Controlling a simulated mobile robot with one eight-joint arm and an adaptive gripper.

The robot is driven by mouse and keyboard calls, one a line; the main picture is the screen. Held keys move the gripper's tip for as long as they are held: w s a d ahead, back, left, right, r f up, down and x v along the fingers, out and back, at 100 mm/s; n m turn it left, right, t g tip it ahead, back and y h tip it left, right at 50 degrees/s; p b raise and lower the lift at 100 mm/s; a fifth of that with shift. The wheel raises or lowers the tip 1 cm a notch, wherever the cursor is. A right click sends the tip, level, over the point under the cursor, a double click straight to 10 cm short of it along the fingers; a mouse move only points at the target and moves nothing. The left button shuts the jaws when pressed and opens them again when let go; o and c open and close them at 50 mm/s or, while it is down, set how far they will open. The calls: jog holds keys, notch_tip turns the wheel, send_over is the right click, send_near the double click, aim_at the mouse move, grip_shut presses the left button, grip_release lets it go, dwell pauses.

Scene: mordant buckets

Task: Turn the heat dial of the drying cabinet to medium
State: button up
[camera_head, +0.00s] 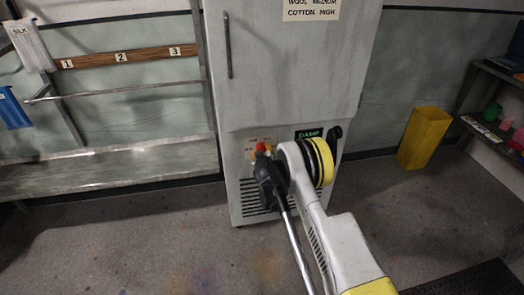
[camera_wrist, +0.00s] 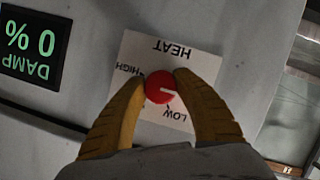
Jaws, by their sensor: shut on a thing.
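The drying cabinet (camera_head: 290,60) is a tall pale cabinet with its door shut. Its red round heat dial (camera_wrist: 160,88) sits on a white label plate (camera_wrist: 205,65) marked HEAT, HIGH and LOW, upside down in the wrist view. The dial's red top also shows in the head view (camera_head: 260,147). My gripper (camera_wrist: 161,82) has its two yellow-brown fingers on either side of the dial, shut on it.
A green-on-black display (camera_wrist: 31,45) reads DAMP 0 %. A vertical door handle (camera_head: 228,45) is above the dial. A metal bench (camera_head: 110,168) stands left, a yellow bin (camera_head: 424,137) right, and a shelf with colourful items (camera_head: 495,130) at the far right.

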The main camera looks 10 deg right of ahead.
jog(key=m+y, duration=0.3)
jog(key=m, duration=0.2)
jog(key=m+y, duration=0.3)
jog(key=m, duration=0.1)
jog(key=shift+a+m+t, duration=0.1)
jog(key=shift+m+t, duration=0.2)
dwell(0.3)
dwell(0.3)
jog(key=o, duration=1.2)
jog(key=shift+a, duration=0.1)
jog(key=shift+c, duration=0.2)
jog(key=v, duration=1.2)
